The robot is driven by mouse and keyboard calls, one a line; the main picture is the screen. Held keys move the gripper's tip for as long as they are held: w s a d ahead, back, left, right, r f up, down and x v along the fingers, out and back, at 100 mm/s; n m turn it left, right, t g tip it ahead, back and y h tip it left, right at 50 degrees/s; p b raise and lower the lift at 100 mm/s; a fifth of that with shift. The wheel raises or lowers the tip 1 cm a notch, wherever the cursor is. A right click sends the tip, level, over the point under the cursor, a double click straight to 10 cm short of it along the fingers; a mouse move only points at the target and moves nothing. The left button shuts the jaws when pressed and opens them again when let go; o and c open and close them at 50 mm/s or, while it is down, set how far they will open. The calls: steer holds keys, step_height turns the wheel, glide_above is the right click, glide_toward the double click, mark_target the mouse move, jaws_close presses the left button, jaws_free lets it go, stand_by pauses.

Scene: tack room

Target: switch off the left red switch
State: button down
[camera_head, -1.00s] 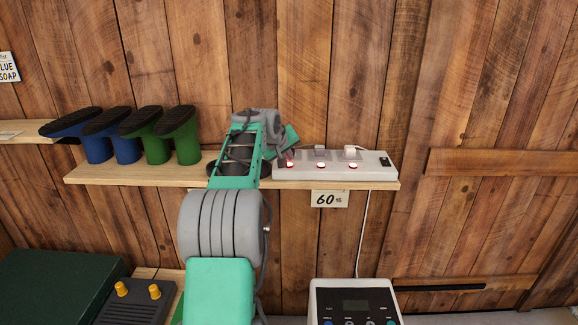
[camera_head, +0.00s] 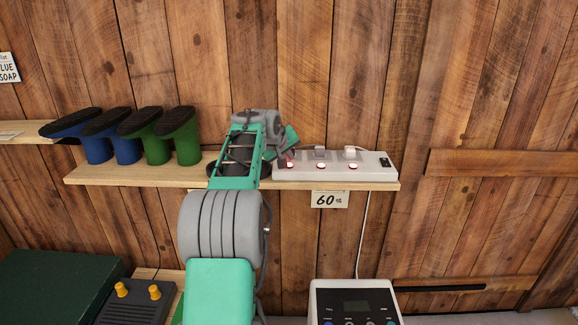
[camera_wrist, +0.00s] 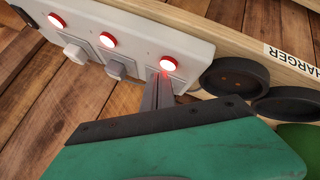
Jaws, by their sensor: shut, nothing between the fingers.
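A white power strip (camera_head: 377,172) lies on the wall shelf with three red lit switches in a row. The left red switch (camera_head: 289,165) is at its left end; the middle (camera_head: 321,166) and right (camera_head: 353,166) ones follow. In the wrist view the row is reversed, so the left switch (camera_wrist: 168,63) is rightmost there; it glows red. My gripper (camera_wrist: 161,80) is shut and empty, its fingertips right beside that switch's edge. I cannot tell whether they touch it. In the head view my wrist partly hides the strip's left end.
A grey plug (camera_wrist: 117,68) and a white plug (camera_wrist: 74,52) sit in the strip near the fingers. A dark round dish (camera_wrist: 237,76) is close beside the strip.

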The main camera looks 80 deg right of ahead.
stand_by(0.5)
steer(key=shift+f, duration=0.5)
steer(key=shift+r, duration=0.5)
steer(key=shift+p, duration=0.3)
step_height(320, 180, up, 6)
steer(key=p, duration=0.5)
